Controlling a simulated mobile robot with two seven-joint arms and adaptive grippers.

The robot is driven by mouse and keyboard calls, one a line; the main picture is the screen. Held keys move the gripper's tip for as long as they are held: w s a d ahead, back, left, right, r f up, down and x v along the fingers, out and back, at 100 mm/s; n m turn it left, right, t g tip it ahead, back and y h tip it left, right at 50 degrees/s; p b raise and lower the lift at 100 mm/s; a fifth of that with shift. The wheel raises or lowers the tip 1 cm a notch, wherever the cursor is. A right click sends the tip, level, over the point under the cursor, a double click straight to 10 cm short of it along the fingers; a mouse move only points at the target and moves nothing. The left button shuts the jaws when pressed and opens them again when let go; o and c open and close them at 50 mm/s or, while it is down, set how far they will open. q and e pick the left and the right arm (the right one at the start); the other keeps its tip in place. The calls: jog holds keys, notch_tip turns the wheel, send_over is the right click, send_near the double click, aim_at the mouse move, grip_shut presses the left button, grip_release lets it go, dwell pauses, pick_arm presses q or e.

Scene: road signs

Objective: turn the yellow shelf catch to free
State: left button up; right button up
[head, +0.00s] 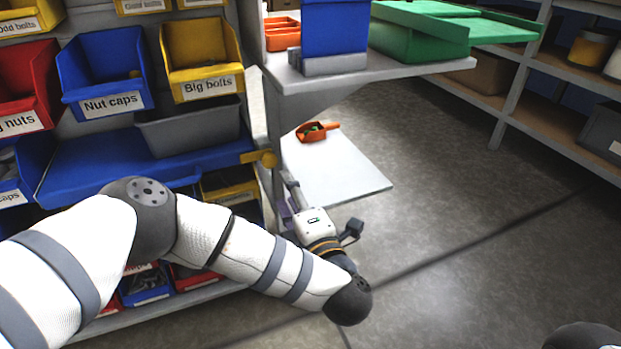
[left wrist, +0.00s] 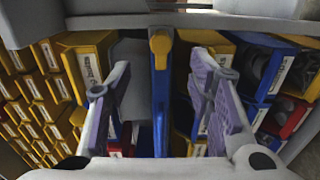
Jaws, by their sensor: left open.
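The yellow shelf catch (head: 262,158) sits at the right end of the blue shelf (head: 150,165), by the grey rack post. In the left wrist view the yellow catch (left wrist: 160,42) shows at the top of the shelf's blue edge (left wrist: 160,105), seen end-on between my fingers. My left gripper (head: 287,190) is below the catch and slightly to its right, beside the post. Its fingers are apart with nothing held, as the left wrist view also shows (left wrist: 160,75). It appears clear of the catch. My right gripper is not in view.
A grey side shelf (head: 390,72) juts out above. Open floor (head: 470,230) lies to the right.

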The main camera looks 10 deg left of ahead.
aim_at(271, 163)
pick_arm(q)
jog(key=b+x, duration=0.3)
jog(key=x, duration=0.8)
jog(key=shift+a+f, duration=0.15)
jog(key=shift+a, duration=0.1)
jog(key=shift+w+a, duration=0.15)
jog(key=shift+w, duration=0.1)
grip_shut()
